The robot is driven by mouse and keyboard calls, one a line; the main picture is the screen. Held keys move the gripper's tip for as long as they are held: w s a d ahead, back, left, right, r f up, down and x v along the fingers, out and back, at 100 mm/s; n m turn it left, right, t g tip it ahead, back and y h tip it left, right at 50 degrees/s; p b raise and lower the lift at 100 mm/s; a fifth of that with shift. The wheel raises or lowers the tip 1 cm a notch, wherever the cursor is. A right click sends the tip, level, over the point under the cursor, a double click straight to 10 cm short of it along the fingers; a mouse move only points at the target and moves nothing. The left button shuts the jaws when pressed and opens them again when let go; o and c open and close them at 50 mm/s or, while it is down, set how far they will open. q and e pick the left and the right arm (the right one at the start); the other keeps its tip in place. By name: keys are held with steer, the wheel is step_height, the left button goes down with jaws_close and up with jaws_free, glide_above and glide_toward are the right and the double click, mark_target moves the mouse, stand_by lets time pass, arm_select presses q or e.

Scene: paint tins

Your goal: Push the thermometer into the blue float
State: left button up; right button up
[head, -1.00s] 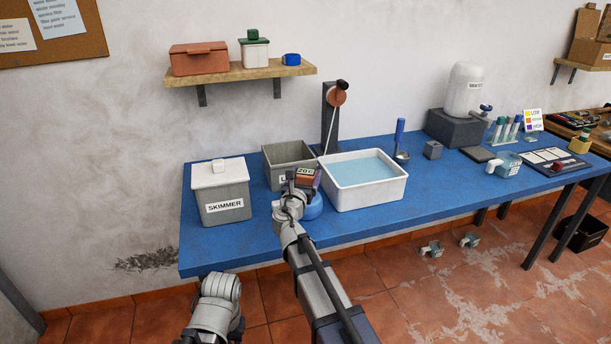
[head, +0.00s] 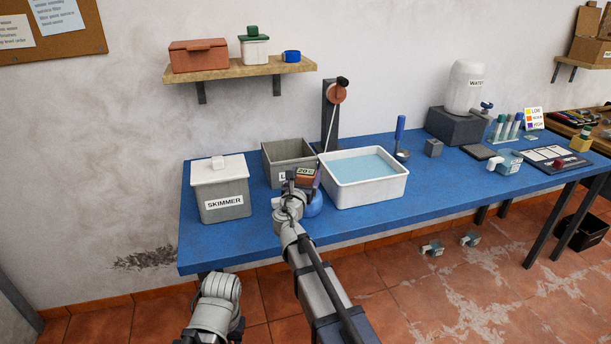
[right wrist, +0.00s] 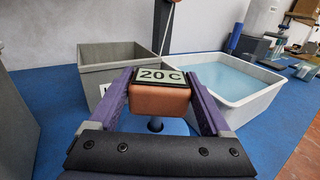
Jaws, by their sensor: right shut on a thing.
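The thermometer has a brown-orange head with a "20 C" display (right wrist: 160,76); it also shows in the head view (head: 305,174). My right gripper (head: 303,182) is shut on this head, with one purple finger on each side in the right wrist view (right wrist: 162,98). The blue float (head: 314,204) is on the table just below and beside the gripper, partly hidden by my right arm. Whether the stem is seated in the float cannot be told. My left gripper is not visible; only part of that arm shows.
The white tub of water (head: 364,193) stands close on the right. A grey bin (head: 285,152) stands behind. The lidded skimmer box (head: 221,190) is to the left. The blue table's (head: 400,218) front edge is near and mostly clear.

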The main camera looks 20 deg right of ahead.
steer(key=shift+f+b, duration=1.9)
stand_by(2.8)
steer(key=o, duration=0.9)
steer(key=v, duration=0.8)
steer(key=shift+f, duration=0.1)
steer(key=shift+w, duration=0.1)
